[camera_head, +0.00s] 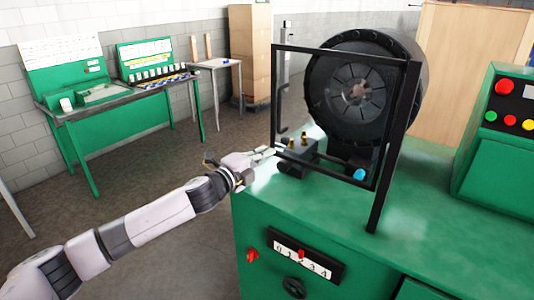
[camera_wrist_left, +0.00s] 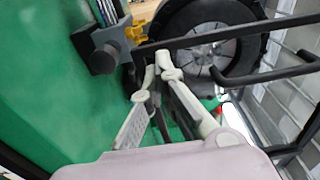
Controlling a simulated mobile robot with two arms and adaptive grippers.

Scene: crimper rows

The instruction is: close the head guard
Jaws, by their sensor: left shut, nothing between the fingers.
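The head guard (camera_head: 393,150) is a black rectangular frame on a post on the green machine. It stands in front of the round black crimper head (camera_head: 318,85), its left edge reaching past the head. In the left wrist view a black bar (camera_wrist_left: 235,32), seemingly of the guard, crosses just beyond the fingers. My left gripper (camera_head: 274,150) is shut and empty at the guard's lower left corner. Its pale fingertips also show in the left wrist view (camera_wrist_left: 164,64). I cannot tell whether they touch the frame. My right gripper is not in view.
A dark block with brass fittings (camera_head: 297,146) sits by the guard's lower edge. A blue knob (camera_head: 359,175) is near the lower right. A green control box (camera_head: 500,145) stands at right. Green workbenches (camera_head: 110,110) stand at left, with open floor between.

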